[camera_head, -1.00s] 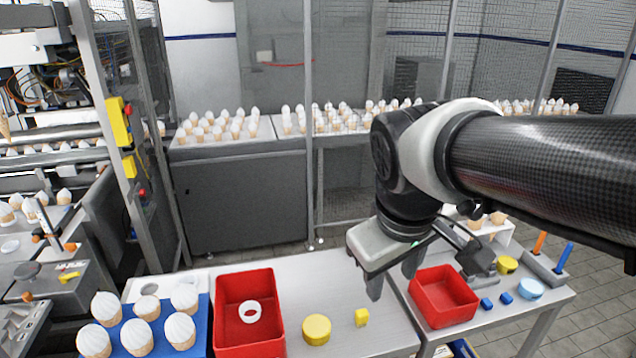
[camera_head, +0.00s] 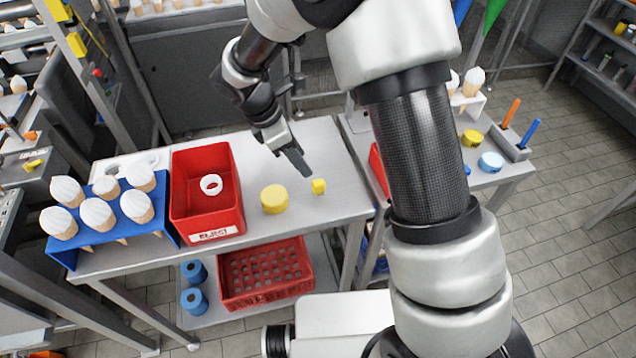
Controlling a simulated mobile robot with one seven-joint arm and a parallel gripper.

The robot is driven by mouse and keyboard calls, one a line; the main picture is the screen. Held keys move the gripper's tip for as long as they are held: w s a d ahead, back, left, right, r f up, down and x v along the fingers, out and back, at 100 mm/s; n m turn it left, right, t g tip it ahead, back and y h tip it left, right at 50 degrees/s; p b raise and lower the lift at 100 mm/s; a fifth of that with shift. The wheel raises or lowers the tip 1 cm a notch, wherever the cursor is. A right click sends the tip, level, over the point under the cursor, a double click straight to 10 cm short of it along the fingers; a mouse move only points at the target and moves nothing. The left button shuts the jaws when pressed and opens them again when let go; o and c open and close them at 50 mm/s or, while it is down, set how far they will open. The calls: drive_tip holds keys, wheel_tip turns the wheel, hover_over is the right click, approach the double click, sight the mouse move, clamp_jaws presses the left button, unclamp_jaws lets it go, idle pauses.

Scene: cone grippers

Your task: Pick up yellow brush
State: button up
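I cannot make out a clear yellow brush. I see nothing held.
A red bin (camera_head: 207,221) with a white ring (camera_head: 211,184) stands on the near table (camera_head: 345,196). Left of it is a blue rack (camera_head: 168,207) of cones. On the right table, a grey holder (camera_head: 508,146) carries orange and blue handles. My arm hides part of this table.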

sight(318, 182)
drive_tip(key=p+x, duration=0.1)
drive_tip(key=x, duration=1.1)
drive_tip(key=shift+w+d, duration=0.1)
drive_tip(key=shift+d, duration=0.05)
clamp_jaws()
wheel_tip(318, 182, up, 10)
drive_tip(key=shift+r, duration=0.1)
drive_tip(key=c, duration=0.6)
unclamp_jaws()
drive_tip(key=c, duration=0.4)
